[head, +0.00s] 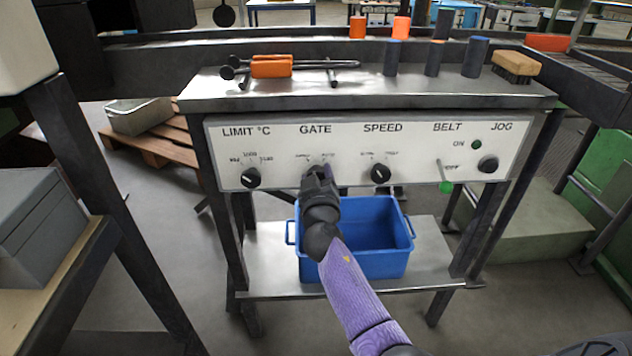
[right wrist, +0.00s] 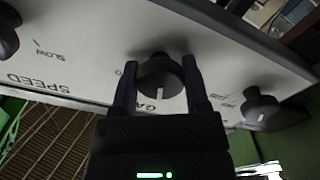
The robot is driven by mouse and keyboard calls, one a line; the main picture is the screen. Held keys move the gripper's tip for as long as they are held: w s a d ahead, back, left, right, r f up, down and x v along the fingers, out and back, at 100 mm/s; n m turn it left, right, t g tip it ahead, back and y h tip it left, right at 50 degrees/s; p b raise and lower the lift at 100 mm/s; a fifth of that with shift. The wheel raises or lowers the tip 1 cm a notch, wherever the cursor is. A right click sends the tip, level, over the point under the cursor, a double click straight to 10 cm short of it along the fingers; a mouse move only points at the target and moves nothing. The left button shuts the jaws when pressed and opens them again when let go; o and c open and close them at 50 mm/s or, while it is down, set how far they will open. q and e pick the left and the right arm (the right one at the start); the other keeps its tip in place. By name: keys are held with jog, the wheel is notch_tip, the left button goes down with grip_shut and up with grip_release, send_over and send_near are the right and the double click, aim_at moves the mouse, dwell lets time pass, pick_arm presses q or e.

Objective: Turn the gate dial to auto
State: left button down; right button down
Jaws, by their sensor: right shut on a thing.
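The control panel (head: 350,153) has dials labelled LIMIT °C, GATE and SPEED, a BELT lever and a JOG knob. My right gripper (head: 318,172) is at the GATE dial and covers it in the head view. In the right wrist view the black gate dial (right wrist: 160,80) sits between the two fingers of my right gripper (right wrist: 158,88), which are shut on it. A white pointer mark shows on the dial. The small labels above the dial are too small to read surely. My left gripper is not in view.
The limit dial (head: 251,178) is left of the gate dial and the speed dial (head: 380,173) right of it. A green-tipped belt lever (head: 445,186) and jog knob (head: 488,164) are farther right. A blue bin (head: 375,262) stands on the lower shelf.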

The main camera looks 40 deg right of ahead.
jog(key=c, duration=1.3)
grip_release()
jog(key=m, duration=0.1)
jog(key=m+b, duration=0.1)
jog(key=shift+f+m, duration=0.25)
jog(key=shift+m, duration=0.15)
jog(key=shift+c, duration=0.2)
jog(key=m+b, duration=0.1)
jog(key=m, duration=0.2)
jog(key=shift+r+m, duration=0.1)
jog(key=shift+m, duration=0.2)
jog(key=shift+r+m, duration=0.1)
jog(key=shift+m, duration=2.2)
jog(key=o, duration=1.3)
